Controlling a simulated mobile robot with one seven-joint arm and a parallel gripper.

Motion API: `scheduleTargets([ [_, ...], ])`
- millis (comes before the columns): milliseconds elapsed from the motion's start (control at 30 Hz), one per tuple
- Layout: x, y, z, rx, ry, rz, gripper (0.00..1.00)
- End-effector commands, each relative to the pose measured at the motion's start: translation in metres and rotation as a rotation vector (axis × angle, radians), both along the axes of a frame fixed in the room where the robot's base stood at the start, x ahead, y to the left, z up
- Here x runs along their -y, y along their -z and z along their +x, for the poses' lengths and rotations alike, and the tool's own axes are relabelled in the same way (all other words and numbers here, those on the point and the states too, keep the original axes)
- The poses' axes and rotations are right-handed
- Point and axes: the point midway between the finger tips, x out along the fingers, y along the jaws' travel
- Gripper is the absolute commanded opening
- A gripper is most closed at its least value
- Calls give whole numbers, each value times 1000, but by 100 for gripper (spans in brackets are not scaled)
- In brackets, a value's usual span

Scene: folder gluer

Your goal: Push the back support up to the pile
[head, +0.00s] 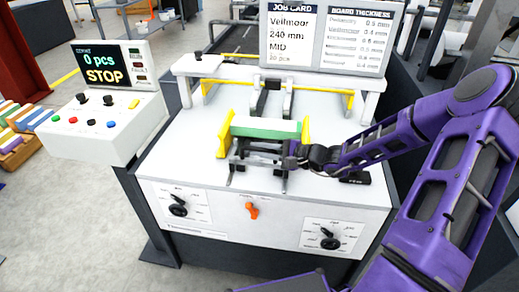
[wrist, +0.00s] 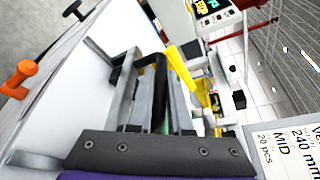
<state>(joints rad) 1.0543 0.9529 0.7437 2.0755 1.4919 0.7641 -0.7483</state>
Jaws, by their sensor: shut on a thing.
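The back support (head: 258,161) is a dark, low frame on the near side of the pile. The small gap between them, or contact, cannot be judged. My gripper (head: 290,156) reaches in from the right at the support's right end. In the wrist view, its grey fingers (wrist: 155,98) are shut on a black bar (wrist: 161,75) that appears to be part of the support. The pile is not clear there.
An orange knob (head: 252,210) and two black dials (head: 178,209) are on the front panel. A black object (head: 355,178) lies right of my gripper. The job card (head: 290,36) stands behind. A control box (head: 100,118) is at the left. The table's front left is bare.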

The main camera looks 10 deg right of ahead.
Motion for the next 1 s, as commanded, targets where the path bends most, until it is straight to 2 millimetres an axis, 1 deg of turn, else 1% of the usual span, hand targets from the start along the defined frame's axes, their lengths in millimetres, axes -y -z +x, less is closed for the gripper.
scheduleTargets([
  [100, 1, 0, 1, 0, 1, -1, 0],
  [167, 2, 1, 5, 1, 0, -2, 0],
  [300, 10, 1, 24, 3, 1, -3, 0],
  [433, 15, 1, 36, 1, 1, -2, 0],
  [733, 16, 0, 37, -1, 2, 0, 0],
  [767, 16, 0, 37, -1, 2, 0, 21],
  [900, 16, 0, 37, -1, 2, 0, 46],
  [1000, 16, 0, 37, 0, 1, -1, 47],
])
